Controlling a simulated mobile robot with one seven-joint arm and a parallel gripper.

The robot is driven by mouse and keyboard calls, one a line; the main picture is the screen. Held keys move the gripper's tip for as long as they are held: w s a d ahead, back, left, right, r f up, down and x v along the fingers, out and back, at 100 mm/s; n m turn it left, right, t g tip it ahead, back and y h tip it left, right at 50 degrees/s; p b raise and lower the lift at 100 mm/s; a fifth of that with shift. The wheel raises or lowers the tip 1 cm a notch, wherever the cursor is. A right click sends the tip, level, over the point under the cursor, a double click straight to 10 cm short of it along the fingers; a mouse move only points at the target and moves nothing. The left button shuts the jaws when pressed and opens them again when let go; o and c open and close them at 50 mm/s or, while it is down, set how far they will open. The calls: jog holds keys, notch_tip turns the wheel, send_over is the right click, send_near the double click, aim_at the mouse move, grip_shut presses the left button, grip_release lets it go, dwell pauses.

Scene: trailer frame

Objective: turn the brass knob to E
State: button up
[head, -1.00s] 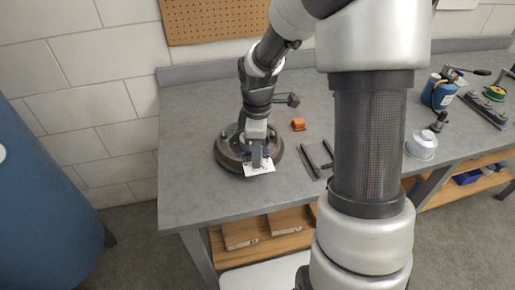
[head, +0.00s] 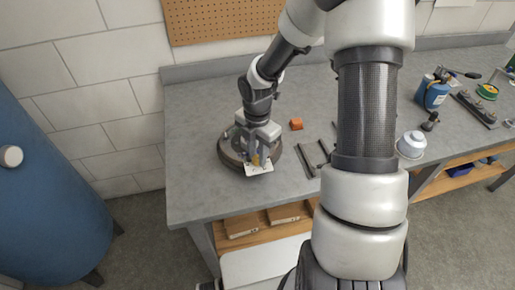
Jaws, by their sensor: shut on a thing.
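A dark round base (head: 230,155) stands on the grey workbench near its left front corner, with a white card (head: 259,168) at its front edge. My gripper (head: 259,158) points down over the front part of this base. It is shut on a small yellowish brass piece (head: 263,159), which I take for the brass knob. The fingers hide most of the knob. The card's letters are too small to read, so I cannot tell which mark the knob points to.
An orange block (head: 296,124) and dark bars (head: 313,158) lie right of the base on the workbench (head: 200,190). A white round container (head: 411,144), a blue canister (head: 434,92) and a dark rail (head: 474,108) stand farther right. A blue tank (head: 50,190) stands at the left.

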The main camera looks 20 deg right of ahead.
aim_at(257, 158)
jog(key=shift+r+n+p, duration=0.1)
jog(key=shift+n+p, duration=0.7)
jog(key=shift+n, duration=0.3)
jog(key=o, duration=1)
jog(key=shift+o, duration=0.2)
notch_tip(257, 158, up, 17)
jog(key=p, duration=0.2)
jog(key=shift+r, duration=0.15)
